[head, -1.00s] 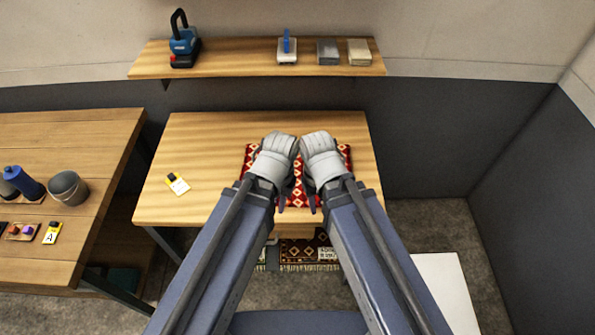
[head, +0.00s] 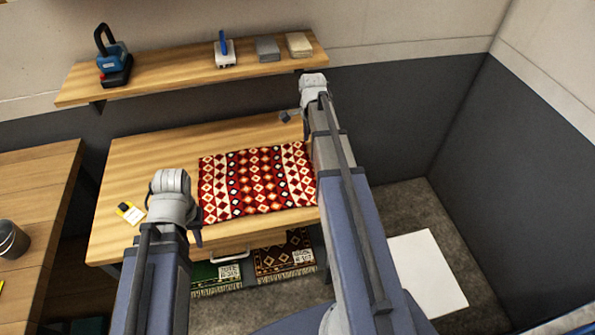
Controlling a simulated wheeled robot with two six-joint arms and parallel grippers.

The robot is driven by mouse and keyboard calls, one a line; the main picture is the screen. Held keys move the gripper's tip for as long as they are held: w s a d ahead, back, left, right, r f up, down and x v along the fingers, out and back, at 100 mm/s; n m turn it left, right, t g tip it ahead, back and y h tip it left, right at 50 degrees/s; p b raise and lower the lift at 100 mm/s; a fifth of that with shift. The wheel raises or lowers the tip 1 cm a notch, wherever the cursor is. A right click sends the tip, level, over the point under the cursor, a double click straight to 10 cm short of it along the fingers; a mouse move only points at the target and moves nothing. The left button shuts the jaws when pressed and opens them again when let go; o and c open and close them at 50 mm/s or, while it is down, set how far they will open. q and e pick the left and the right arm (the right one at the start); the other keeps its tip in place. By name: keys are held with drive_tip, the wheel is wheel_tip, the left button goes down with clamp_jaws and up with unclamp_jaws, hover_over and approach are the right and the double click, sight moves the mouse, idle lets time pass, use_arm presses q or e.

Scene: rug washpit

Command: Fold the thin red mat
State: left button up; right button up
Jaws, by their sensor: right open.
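The thin red mat (head: 257,182), patterned with white and dark diamonds, lies flat on the wooden table (head: 150,165). My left gripper (head: 196,228) is at the mat's front left corner; its wrist hides most of the fingers, so I cannot tell whether it touches the mat or how its jaws stand. My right gripper (head: 290,116) is open and empty beyond the mat's back right corner, near the table's back edge. My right arm passes along the mat's right side and hides part of that edge.
A yellow and white tag (head: 130,214) lies on the table at left. A shelf (head: 180,75) behind holds a blue tool (head: 113,58), a brush (head: 224,50) and two blocks. Folded rugs (head: 284,257) lie below the table front. The table's left part is mostly clear.

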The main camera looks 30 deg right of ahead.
sight(309, 171)
drive_tip(key=shift+f+b, duration=5)
drive_tip(key=shift+f, duration=0.05)
drive_tip(key=shift+r, duration=0.1)
drive_tip(key=shift+c, duration=0.9)
